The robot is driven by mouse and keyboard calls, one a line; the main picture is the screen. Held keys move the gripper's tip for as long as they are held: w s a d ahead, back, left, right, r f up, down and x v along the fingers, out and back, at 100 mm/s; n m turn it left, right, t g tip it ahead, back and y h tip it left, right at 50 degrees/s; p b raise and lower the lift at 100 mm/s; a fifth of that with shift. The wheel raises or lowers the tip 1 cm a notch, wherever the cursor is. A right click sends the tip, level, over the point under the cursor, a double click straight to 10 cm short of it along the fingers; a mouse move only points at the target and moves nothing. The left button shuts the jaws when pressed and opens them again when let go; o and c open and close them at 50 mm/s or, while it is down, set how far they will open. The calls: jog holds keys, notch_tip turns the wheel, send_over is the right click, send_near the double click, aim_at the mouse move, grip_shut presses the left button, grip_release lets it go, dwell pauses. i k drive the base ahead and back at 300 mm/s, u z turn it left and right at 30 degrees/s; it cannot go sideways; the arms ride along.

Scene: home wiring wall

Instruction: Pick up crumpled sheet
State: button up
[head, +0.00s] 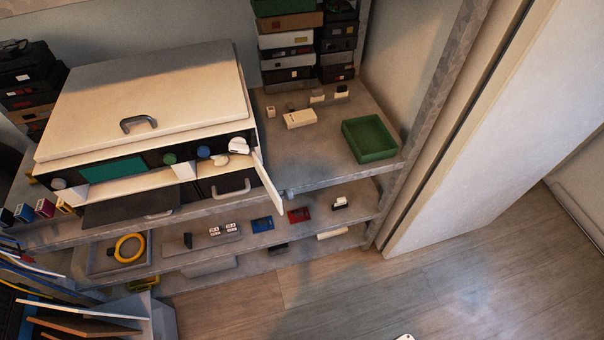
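I cannot make out a crumpled sheet for certain. A small white rounded piece (238,146) shows at the right front of the white-lidded machine (150,90), with another pale piece (219,160) just below it. They are too small to tell whether either is paper. My gripper is not in view. A small white thing (405,337) is cut off by the bottom edge, over the floor, and I cannot tell what it is.
The machine stands on a grey metal shelf (300,160), its small right door (268,182) standing open. A green tray (369,140) and small white boxes (300,118) sit right of it. Small devices line the lower shelf (265,250). Wooden floor (330,300) is clear in front.

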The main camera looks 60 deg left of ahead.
aim_at(220, 160)
jog(key=z, duration=0.1)
jog(key=i, duration=2.35)
jog(key=u, duration=4.25)
jog(key=i, duration=0.75)
jog(key=u, duration=0.05)
